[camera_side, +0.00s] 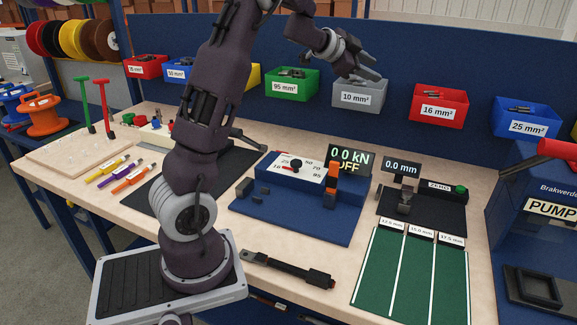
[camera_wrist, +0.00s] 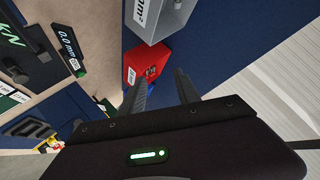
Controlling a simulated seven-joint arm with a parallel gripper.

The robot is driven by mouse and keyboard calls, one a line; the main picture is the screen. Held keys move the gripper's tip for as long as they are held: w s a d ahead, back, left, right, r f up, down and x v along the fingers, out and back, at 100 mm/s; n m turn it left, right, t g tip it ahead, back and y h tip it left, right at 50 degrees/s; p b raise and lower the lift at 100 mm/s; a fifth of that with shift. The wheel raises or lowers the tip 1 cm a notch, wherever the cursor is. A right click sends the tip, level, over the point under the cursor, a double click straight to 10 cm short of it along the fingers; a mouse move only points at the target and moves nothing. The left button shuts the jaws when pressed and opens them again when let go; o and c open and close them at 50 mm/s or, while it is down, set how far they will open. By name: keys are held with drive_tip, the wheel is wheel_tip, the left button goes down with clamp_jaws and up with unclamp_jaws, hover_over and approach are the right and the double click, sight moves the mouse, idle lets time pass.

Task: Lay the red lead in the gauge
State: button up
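The gauge (camera_side: 405,200) stands on a black base at the right of the bench, with a display reading 0.0 mm and a ZERO block with a green button beside it. Its display also shows in the wrist view (camera_wrist: 68,48). A red upright piece with a crossbar top (camera_side: 104,107) stands at the left beside a similar green one; I cannot tell whether it is the red lead. My gripper (camera_side: 364,76) is raised before the grey 10 mm² bin, far from both. In the wrist view its fingers (camera_wrist: 161,84) are apart with nothing between them.
Bins line the blue back panel, including grey (camera_side: 359,97) and red (camera_side: 438,106). A blue press (camera_side: 305,195) reading 0.0 kN OFF stands mid-bench. A green three-lane mat (camera_side: 412,275) lies front right, bare. A dark tool (camera_side: 288,269) lies at the front edge.

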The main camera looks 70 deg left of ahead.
drive_tip(key=s+d+r+n+y, duration=0.3)
drive_tip(key=s+d+r+n, duration=0.1)
drive_tip(key=d+r, duration=0.1)
drive_tip(key=s+d+f+n+g, duration=0.3)
drive_tip(key=s+d+n, duration=0.1)
drive_tip(key=s+d, duration=0.8)
drive_tip(key=shift+s, duration=1.2)
drive_tip(key=s+d+f+g+h, duration=0.1)
drive_tip(key=s+d+f, duration=0.1)
drive_tip(key=s+d, duration=0.2)
drive_tip(key=s+d+f+m+g+h, duration=0.1)
drive_tip(key=s+d+f+g+h, duration=0.1)
drive_tip(key=s+d, duration=0.3)
drive_tip(key=s+d+f+g+h, duration=0.1)
drive_tip(key=s+d+f, duration=0.3)
drive_tip(key=s, duration=0.3)
drive_tip(key=shift+s+d+f+m+h, duration=0.2)
drive_tip(key=shift+s+d+m+h, duration=0.15)
drive_tip(key=shift+d, duration=0.35)
drive_tip(key=shift+c, duration=1.2)
